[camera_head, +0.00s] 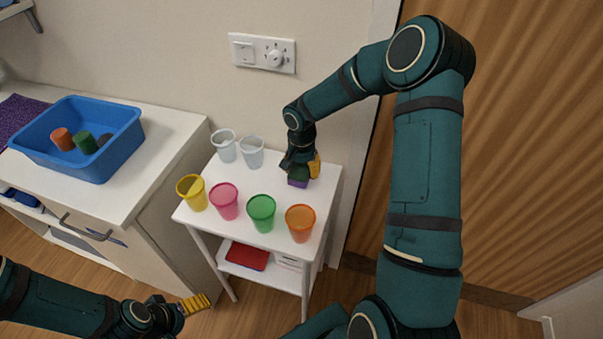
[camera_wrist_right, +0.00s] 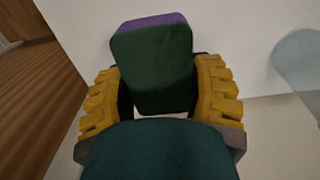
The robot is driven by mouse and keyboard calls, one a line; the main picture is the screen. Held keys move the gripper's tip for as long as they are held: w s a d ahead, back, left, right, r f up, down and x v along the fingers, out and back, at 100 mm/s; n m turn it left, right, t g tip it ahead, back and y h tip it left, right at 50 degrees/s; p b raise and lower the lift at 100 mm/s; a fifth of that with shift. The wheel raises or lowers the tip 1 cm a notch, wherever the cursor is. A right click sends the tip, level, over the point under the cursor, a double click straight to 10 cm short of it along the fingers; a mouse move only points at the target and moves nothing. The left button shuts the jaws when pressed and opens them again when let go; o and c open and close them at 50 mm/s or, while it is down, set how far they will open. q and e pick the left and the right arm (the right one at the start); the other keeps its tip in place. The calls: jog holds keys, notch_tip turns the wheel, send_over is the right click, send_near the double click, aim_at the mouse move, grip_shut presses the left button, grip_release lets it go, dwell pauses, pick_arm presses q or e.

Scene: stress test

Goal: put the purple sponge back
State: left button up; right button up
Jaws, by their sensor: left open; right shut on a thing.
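The purple sponge (camera_head: 298,183) has a dark green face, and is at the back right of the small white table (camera_head: 184,216). My right gripper (camera_head: 301,168) is shut on it from above. In the right wrist view the sponge (camera_wrist_right: 152,66) sits between the two yellow fingers of the gripper (camera_wrist_right: 155,95), green face toward the camera and a purple strip along its far edge. I cannot tell whether it touches the tabletop. My left gripper (camera_head: 184,306) is open and empty over the floor at the lower left, away from the table.
Yellow (camera_head: 193,192), pink (camera_head: 225,201), green (camera_head: 262,212) and orange (camera_head: 300,222) cups line the table's front. Two clear cups (camera_head: 224,145) (camera_head: 252,151) stand behind. A blue tray (camera_head: 70,165) holding small coloured objects is on the counter at left. A wall stands behind the table.

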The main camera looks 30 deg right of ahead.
aim_at(301, 167)
jog(key=shift+f, duration=0.7)
jog(key=shift+f, duration=0.1)
jog(key=o, duration=1.1)
jog(key=shift+c, duration=0.2)
notch_tip(301, 167, up, 12)
jog(key=shift+r+p, duration=0.15)
jog(key=shift+p, duration=1.1)
